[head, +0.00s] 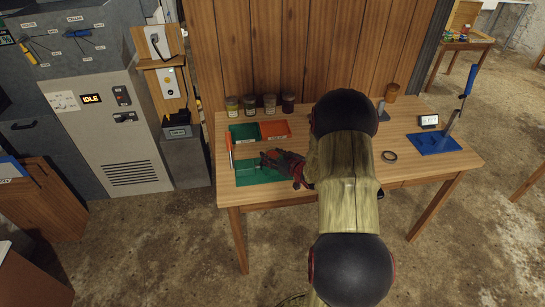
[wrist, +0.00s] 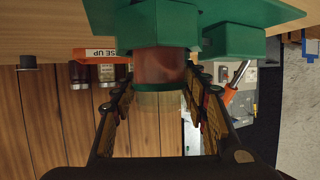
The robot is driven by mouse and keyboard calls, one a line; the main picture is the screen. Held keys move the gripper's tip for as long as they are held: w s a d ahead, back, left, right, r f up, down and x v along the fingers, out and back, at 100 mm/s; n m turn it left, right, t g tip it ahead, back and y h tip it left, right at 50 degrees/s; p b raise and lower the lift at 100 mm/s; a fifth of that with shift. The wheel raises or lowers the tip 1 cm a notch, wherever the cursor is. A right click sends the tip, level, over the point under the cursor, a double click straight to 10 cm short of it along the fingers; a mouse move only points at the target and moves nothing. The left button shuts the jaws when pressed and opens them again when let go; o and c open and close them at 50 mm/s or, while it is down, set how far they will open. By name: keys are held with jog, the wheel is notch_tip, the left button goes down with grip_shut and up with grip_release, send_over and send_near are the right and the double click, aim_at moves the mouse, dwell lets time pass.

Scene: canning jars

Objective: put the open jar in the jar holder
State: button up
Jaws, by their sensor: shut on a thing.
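The wrist view is upside down, with the table at the top. A glass jar (wrist: 160,65) with reddish-brown contents stands between the fingers of my gripper (wrist: 160,112), which is shut on it. A green band crosses the jar, and its clear upper part shows beyond that. The jar's base meets the green jar holder (wrist: 155,22); I cannot tell whether it is seated or just in front. In the head view my gripper (head: 268,160) reaches over the green holder area (head: 247,173) at the table's left, and the held jar is not clear.
Several filled jars (head: 249,105) stand along the table's back left. A green tray (head: 244,132) and an orange tray (head: 275,129) lie before them. My arm covers the table's middle.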

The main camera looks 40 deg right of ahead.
jog(key=shift+f, duration=0.1)
jog(key=o, duration=1.5)
